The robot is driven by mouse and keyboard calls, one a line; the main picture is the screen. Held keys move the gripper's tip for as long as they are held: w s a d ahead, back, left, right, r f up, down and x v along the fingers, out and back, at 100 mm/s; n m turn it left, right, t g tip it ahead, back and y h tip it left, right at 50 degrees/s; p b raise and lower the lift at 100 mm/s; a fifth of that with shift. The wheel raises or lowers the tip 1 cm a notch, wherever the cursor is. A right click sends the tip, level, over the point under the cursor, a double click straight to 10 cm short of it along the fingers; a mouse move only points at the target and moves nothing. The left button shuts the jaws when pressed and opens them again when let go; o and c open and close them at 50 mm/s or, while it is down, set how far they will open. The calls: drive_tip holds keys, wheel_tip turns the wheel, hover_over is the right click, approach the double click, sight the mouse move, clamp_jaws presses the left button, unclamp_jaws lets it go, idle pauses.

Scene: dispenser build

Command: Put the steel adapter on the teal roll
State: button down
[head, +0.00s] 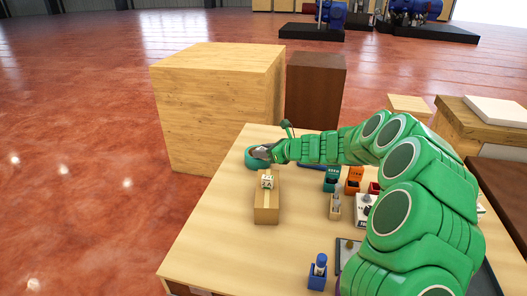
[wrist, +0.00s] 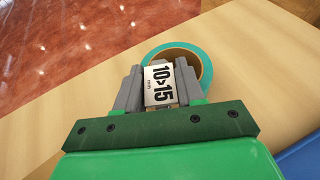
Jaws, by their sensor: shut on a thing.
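The teal roll (head: 250,163) lies near the far left edge of the table. It is a teal ring with a tan inner band, and it also shows in the wrist view (wrist: 205,60). My gripper (head: 264,151) is at the roll, and its grey fingers show in the wrist view (wrist: 159,88). They are shut on the adapter (wrist: 160,84), whose white face reads "10>15 mm". The adapter overlaps the near left part of the roll in the wrist view. I cannot tell whether they touch. The adapter's steel part is hidden behind its face.
A cardboard box (head: 267,207) with a small white cube (head: 268,181) on it stands just nearer than the roll. Teal (head: 331,179) and orange (head: 354,181) bins stand to the right. A blue holder (head: 318,274) is at the front. A large wooden block (head: 210,110) stands behind the table.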

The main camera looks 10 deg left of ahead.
drive_tip(key=c, duration=0.7)
unclamp_jaws()
drive_tip(key=shift+s+d+r, duration=0.15)
drive_tip(key=shift+d+r, duration=0.15)
drive_tip(key=shift+d, duration=0.15)
drive_tip(key=v, duration=1.1)
drive_tip(key=shift+r, duration=0.1)
